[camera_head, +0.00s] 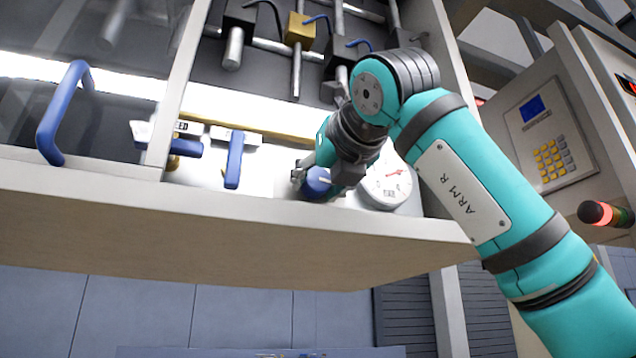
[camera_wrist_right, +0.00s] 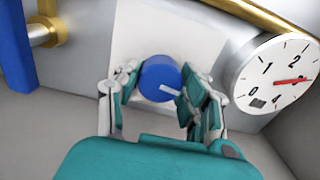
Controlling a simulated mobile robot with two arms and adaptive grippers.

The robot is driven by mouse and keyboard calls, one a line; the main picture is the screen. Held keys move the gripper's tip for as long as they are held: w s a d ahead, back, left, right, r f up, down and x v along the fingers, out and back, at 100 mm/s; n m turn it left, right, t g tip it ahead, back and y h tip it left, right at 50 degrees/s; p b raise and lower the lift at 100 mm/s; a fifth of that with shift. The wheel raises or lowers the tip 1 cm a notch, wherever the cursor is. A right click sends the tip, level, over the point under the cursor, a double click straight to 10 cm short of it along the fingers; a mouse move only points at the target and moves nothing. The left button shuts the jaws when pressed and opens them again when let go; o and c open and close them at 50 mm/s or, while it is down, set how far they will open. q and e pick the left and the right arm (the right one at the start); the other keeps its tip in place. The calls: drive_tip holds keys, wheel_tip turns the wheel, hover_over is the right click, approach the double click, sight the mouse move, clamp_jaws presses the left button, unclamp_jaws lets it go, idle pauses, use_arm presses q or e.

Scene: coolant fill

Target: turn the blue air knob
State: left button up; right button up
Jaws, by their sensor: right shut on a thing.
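The blue air knob (camera_head: 318,184) is round and sits on the light panel inside the cabinet, left of the gauge. In the right wrist view the knob (camera_wrist_right: 160,79) shows its blue face with a white pointer mark toward the lower right. My right gripper (camera_head: 322,176) is at the knob, with its fingers (camera_wrist_right: 160,98) on either side of it, shut on it. The gripper partly hides the knob in the head view. My left gripper is not in view.
A white pressure gauge (camera_head: 386,182) with a red needle stands close to the right of the knob. Blue lever handles (camera_head: 234,160) are to the left. The cabinet's front ledge (camera_head: 230,215) runs below. A keypad panel (camera_head: 545,130) is at right.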

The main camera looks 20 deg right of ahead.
drive_tip(key=shift+m, duration=0.3)
drive_tip(key=o, duration=1.2)
drive_tip(key=shift+s, duration=0.2)
drive_tip(key=s, duration=1.1)
drive_tip(key=shift+s+d, duration=0.2)
drive_tip(key=shift+s, duration=0.05)
